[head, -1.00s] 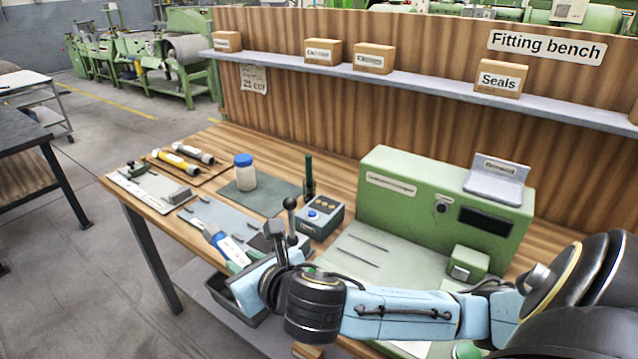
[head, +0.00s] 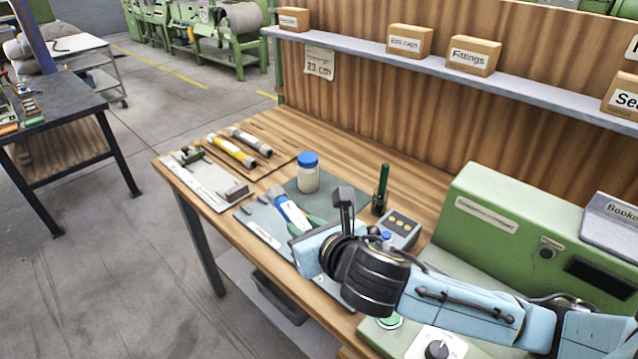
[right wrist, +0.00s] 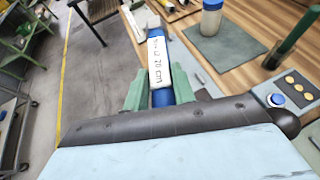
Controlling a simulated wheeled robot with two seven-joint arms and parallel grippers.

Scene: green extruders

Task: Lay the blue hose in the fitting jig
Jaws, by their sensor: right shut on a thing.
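The blue hose (head: 292,213) has a white label, which reads "70 cm" in the right wrist view (right wrist: 160,62). My right gripper (head: 307,228) is shut on it with its green fingers on either side, over the grey mat; the fingers also show in the right wrist view (right wrist: 160,92). The hose's far end points toward the jig; its near end is hidden by the gripper. The fitting jig (head: 208,183), a pale plate with a green clamp and a grey block, lies at the bench's left end, apart from the hose. My left gripper is out of view.
Yellow (head: 232,150) and grey (head: 250,141) hoses lie on a board behind the jig. A blue-lidded jar (head: 308,172), a dark green upright tool (head: 382,185) and a button box (head: 402,228) stand near my right arm. A green machine (head: 500,225) stands at right.

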